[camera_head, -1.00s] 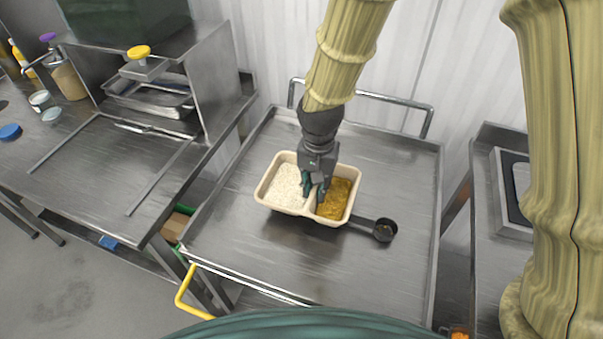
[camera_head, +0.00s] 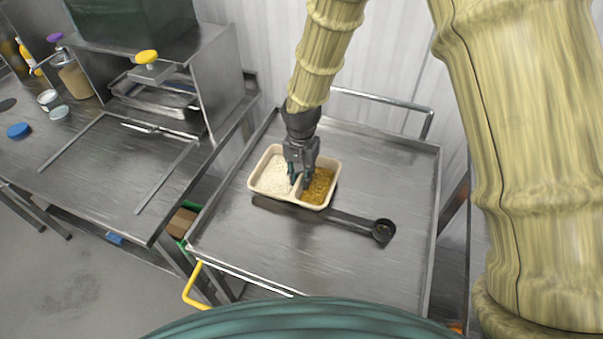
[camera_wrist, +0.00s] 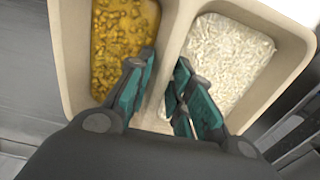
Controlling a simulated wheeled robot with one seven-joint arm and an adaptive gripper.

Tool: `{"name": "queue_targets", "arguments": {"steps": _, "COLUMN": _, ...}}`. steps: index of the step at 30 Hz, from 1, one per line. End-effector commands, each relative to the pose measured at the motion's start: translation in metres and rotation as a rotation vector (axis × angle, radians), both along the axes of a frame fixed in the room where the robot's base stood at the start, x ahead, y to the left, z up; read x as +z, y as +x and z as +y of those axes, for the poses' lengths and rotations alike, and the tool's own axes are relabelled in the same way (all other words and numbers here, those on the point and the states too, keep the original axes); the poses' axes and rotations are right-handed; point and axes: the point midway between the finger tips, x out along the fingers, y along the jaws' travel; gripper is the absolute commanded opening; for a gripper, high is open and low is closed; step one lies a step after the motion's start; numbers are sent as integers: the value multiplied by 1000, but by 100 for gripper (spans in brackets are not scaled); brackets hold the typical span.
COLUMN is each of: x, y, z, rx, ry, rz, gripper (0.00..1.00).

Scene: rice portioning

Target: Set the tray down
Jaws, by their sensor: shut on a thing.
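The tray (camera_head: 252,186) is cream-coloured with two compartments. White rice (camera_head: 273,178) fills the left one and a yellow-brown stew (camera_head: 318,187) the right one in the head view. My gripper (camera_head: 300,182) points down at the middle of the tray and is shut on its divider. The wrist view shows the fingers (camera_wrist: 163,100) on either side of the divider (camera_wrist: 172,55), with stew (camera_wrist: 118,45) on the left and rice (camera_wrist: 230,60) on the right. The tray looks level, over the metal cart top (camera_head: 300,255); I cannot tell whether it touches it.
A dark ladle (camera_head: 383,231) lies on the cart, its handle running left just in front of the tray. The cart has raised edges. A steel workbench (camera_head: 110,170) with a shelf stands to the left.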

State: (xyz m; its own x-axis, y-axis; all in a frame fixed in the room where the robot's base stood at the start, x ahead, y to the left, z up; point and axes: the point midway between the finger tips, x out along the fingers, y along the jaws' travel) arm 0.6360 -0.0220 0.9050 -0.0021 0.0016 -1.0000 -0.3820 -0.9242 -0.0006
Motion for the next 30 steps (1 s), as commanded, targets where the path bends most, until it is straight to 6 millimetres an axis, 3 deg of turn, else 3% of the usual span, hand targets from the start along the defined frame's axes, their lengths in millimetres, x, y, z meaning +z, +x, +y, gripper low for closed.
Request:
{"name": "queue_targets", "arguments": {"steps": 10, "x": -4, "y": 0, "z": 0, "rx": -1, "ry": 1, "rz": -1, "gripper": 0}}
{"name": "queue_targets", "arguments": {"steps": 11, "x": -4, "y": 0, "z": 0, "rx": -1, "ry": 1, "rz": -1, "gripper": 23}}
{"name": "queue_targets", "arguments": {"steps": 14, "x": -4, "y": 0, "z": 0, "rx": -1, "ry": 1, "rz": -1, "gripper": 41}}
{"name": "queue_targets", "arguments": {"steps": 15, "x": -4, "y": 0, "z": 0, "rx": -1, "ry": 1, "rz": -1, "gripper": 43}}
{"name": "queue_targets", "arguments": {"steps": 30, "x": 8, "y": 1, "z": 0, "rx": -1, "ry": 0, "rz": -2, "gripper": 43}}
